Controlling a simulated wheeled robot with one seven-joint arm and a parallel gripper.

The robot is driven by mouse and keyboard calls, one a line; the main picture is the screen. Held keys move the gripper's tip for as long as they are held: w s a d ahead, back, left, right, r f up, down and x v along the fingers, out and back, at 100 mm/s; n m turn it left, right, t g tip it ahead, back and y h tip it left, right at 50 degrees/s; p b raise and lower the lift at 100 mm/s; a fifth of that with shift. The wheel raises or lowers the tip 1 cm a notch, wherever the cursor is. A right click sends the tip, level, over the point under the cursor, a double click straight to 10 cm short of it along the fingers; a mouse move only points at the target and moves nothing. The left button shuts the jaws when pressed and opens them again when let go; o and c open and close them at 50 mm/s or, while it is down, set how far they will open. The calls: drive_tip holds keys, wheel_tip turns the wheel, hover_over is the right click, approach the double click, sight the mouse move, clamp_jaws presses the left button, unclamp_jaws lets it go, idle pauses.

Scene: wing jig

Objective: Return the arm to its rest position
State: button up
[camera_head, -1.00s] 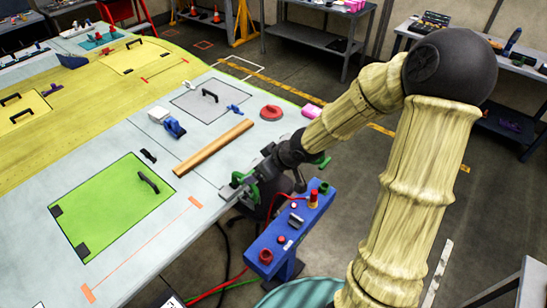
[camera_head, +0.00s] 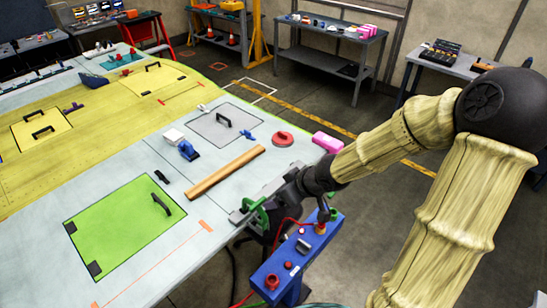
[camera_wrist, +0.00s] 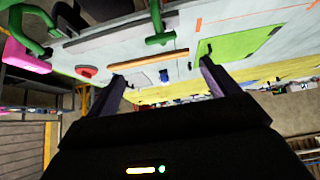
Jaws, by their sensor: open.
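My gripper (camera_wrist: 163,82) is open and empty in the wrist view, its two dark fingers spread apart with nothing between the tips. In the head view my yellowish-sleeved arm comes from the lower right, bends at a dark elbow and reaches down to the wing's near edge. The gripper itself is mostly hidden there behind the dark wrist. The wing (camera_head: 180,262) is a long pale and yellow panel. A green clamp (camera_head: 256,212) sits at its edge by my wrist; green clamp parts also show close up in the wrist view (camera_wrist: 160,30).
A blue stand (camera_head: 290,262) with red knobs is just below my wrist. A wooden bar (camera_head: 225,172), a red disc (camera_head: 283,139), a blue tool (camera_head: 188,151) and a green hatch (camera_head: 120,230) are on the wing. A pink block (camera_head: 328,142) is near my forearm. Open floor lies behind the arm.

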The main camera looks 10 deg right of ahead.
drive_tip(key=s+d+f+m+g+h+b, duration=0.3)
drive_tip(key=s+f+m+b, duration=0.4)
drive_tip(key=s+f+b, duration=0.5)
drive_tip(key=h+b, duration=0.1)
drive_tip(key=b, duration=0.1)
drive_tip(key=shift+s+f+m+h+b, duration=0.25)
drive_tip(key=shift+f+m+h+b, duration=0.05)
drive_tip(key=shift+b, duration=0.05)
drive_tip(key=shift+w+d, duration=0.1)
